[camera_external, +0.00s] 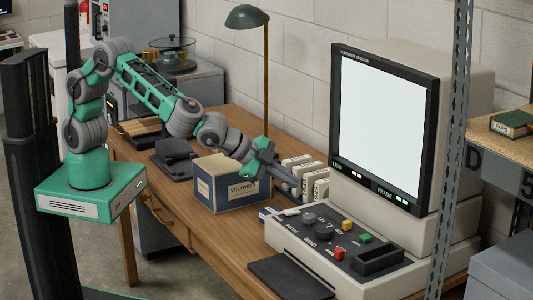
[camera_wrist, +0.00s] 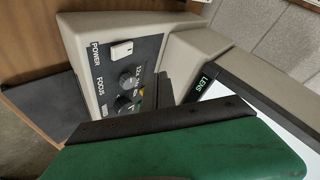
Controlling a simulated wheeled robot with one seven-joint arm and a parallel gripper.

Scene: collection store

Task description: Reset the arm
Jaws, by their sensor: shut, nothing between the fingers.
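My arm reaches from its green base at the left across the wooden desk (camera_external: 215,262). My gripper (camera_external: 294,184) is at its far end, with its dark fingers shut and empty. It is in the air, right of the blue and cream box (camera_external: 228,188) and in front of several small white boxes (camera_external: 316,188). The control panel (camera_external: 330,238) of the reader is below and to the right of it. In the wrist view, the panel's POWER switch (camera_wrist: 122,50) and knobs show. My green gripper housing fills the bottom of that view.
The reader's large lit screen (camera_external: 383,125) stands right of my gripper. A tall lamp (camera_external: 247,18) rises behind the desk. A metal upright (camera_external: 450,150) and a shelf (camera_external: 480,133) are at the right. A black flat pad (camera_external: 290,280) lies at the desk's front.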

